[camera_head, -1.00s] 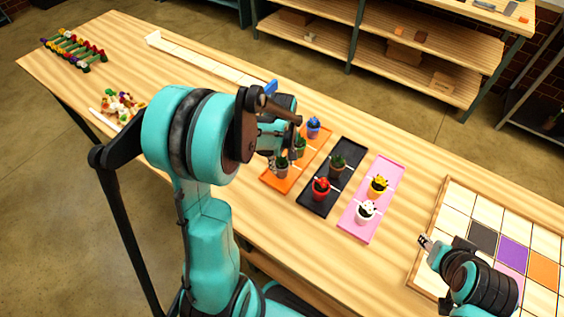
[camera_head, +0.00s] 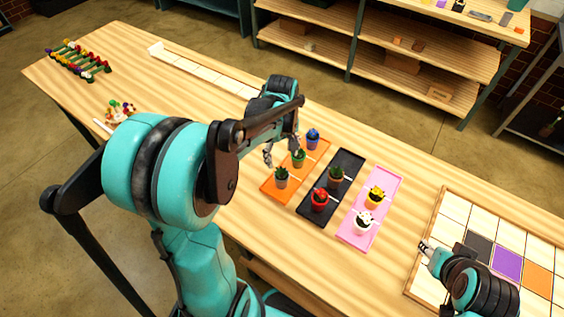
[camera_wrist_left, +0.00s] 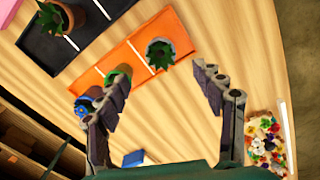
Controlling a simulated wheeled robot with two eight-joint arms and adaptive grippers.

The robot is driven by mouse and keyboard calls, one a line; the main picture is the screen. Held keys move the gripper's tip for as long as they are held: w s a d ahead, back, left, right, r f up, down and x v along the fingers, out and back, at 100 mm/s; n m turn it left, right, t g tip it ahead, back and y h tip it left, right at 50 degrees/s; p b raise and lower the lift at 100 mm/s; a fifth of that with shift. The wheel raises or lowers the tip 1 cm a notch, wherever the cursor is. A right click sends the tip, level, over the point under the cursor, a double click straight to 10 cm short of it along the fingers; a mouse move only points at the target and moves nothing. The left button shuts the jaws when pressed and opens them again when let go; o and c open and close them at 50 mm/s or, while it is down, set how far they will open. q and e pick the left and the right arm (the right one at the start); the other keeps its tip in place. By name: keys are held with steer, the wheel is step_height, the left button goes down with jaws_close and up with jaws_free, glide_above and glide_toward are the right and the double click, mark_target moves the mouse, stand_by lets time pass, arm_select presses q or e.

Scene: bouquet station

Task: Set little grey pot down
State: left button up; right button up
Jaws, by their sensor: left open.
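The little grey pot (camera_head: 281,182), with a dark green plant, stands upright in the front compartment of the orange tray (camera_head: 271,188). In the left wrist view the grey pot (camera_wrist_left: 153,61) sits on the orange tray (camera_wrist_left: 96,75), beyond my fingertips. My left gripper (camera_head: 282,152) is open and empty, above and behind the grey pot and apart from it. Its two spread fingers show in the left wrist view (camera_wrist_left: 163,76). My right gripper (camera_head: 426,247) hovers by the grid board at the right; its finger gap is too small to judge.
A green pot (camera_head: 298,160) and a blue pot (camera_head: 313,141) share the orange tray. A black tray (camera_head: 347,159) and a pink tray (camera_head: 352,238) hold more pots. The grid board (camera_head: 437,208) lies at right.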

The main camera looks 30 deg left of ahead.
arm_select(q)
steer(key=s+d+r+m+t, duration=0.7)
steer(key=s+d+m, duration=0.3)
steer(key=s+m, duration=0.1)
steer(key=shift+d+m, duration=0.25)
steer(key=shift+m, duration=0.55)
steer(key=shift+w, duration=0.1)
step_height(320, 180, down, 8)
steer(key=b, duration=0.7)
steer(key=shift+r, duration=0.25)
